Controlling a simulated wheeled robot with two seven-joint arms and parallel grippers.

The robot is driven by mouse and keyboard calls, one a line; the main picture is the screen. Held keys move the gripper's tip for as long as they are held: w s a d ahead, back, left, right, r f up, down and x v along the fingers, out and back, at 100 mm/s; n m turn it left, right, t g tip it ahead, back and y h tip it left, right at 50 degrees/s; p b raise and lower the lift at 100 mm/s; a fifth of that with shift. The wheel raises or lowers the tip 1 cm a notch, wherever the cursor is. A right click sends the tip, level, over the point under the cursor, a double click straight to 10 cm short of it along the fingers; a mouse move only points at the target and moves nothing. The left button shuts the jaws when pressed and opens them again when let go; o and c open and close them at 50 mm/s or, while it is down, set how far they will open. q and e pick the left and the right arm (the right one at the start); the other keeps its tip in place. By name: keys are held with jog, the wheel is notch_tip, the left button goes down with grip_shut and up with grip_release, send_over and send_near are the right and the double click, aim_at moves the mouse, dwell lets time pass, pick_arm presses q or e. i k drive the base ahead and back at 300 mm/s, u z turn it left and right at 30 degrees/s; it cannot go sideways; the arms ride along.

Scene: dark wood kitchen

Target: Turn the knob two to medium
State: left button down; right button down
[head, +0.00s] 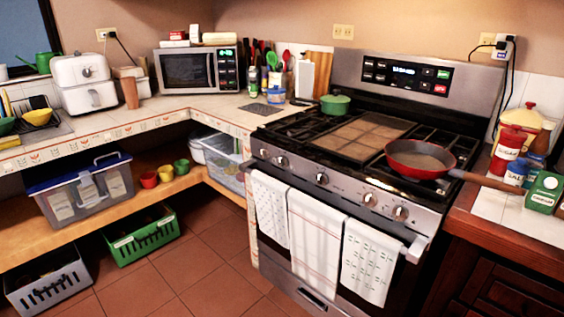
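The stove (345,215) stands right of centre, with a row of several knobs along its steel front edge. From the left, the first knob (263,153) and second knob (281,161) sit close together. A middle knob (322,179) follows, then two more, one (370,199) and the rightmost (400,213). No number is readable on them, so I cannot tell which is called two or how far each is turned. Neither of my grippers is in view.
Three towels hang on the oven handle (410,248) below the knobs. A red pan (419,157) with its handle over the right counter and a green pot (335,104) sit on the stove. Bins and a plastic box (85,190) are at left. The tiled floor (215,265) before the stove is clear.

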aim_at(283, 161)
jog(key=u, duration=0.2)
jog(key=k, duration=0.25)
jog(key=u, duration=1)
jog(key=k, duration=1.05)
jog(key=u, duration=0.8)
jog(key=i, duration=1.95)
jog(key=z, duration=0.6)
jog(key=i, duration=2.1)
jog(key=z, duration=2.05)
jog(key=i, duration=0.95)
jog(key=z, duration=0.75)
